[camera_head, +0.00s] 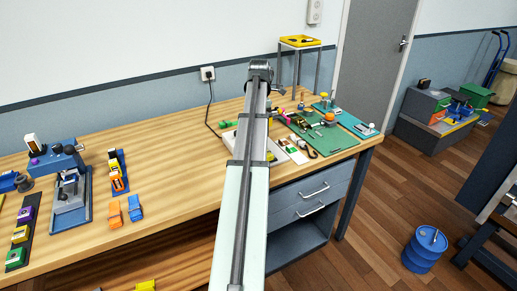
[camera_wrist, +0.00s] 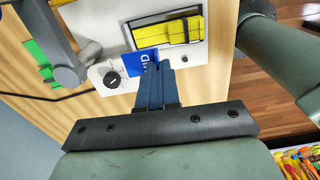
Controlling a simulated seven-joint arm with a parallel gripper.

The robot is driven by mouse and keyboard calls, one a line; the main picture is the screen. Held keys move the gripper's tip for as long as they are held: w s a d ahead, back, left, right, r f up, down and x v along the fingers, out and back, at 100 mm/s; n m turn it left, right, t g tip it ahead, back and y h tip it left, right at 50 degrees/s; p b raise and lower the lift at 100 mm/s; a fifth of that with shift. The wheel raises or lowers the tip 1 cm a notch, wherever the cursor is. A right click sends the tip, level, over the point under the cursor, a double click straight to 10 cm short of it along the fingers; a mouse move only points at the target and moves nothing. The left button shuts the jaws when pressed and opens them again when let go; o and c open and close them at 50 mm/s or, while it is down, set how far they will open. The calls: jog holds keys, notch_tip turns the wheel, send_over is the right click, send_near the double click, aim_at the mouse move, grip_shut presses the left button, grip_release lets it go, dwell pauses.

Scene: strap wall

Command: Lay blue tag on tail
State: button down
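The blue tag (camera_wrist: 140,62), with white lettering, shows at the tips of my gripper (camera_wrist: 157,69) in the wrist view. The two finger bars are close together, and the tag's right edge meets the narrow gap between them, so they look shut on it. The likely tail is a yellow strap (camera_wrist: 168,34), lying in folded bands in a dark-edged frame on a pale panel (camera_wrist: 197,49). The tag overlaps the frame's lower left edge in this view; I cannot tell whether it touches. In the head view my arm hides the gripper and tag.
A black dial (camera_wrist: 111,79) sits on the panel left of the tag. A grey post (camera_wrist: 68,68) and a green part (camera_wrist: 40,58) stand further left. In the head view, a green board (camera_head: 325,138) lies right of my arm, and bare bench (camera_head: 170,185) lies left.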

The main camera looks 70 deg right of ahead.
jog(key=shift+f, duration=5)
jog(key=c, duration=1.8)
grip_release()
jog(key=shift+f, duration=0.15)
jog(key=shift+o, duration=0.8)
notch_tip(320, 180, up, 12)
jog(key=shift+r, duration=0.2)
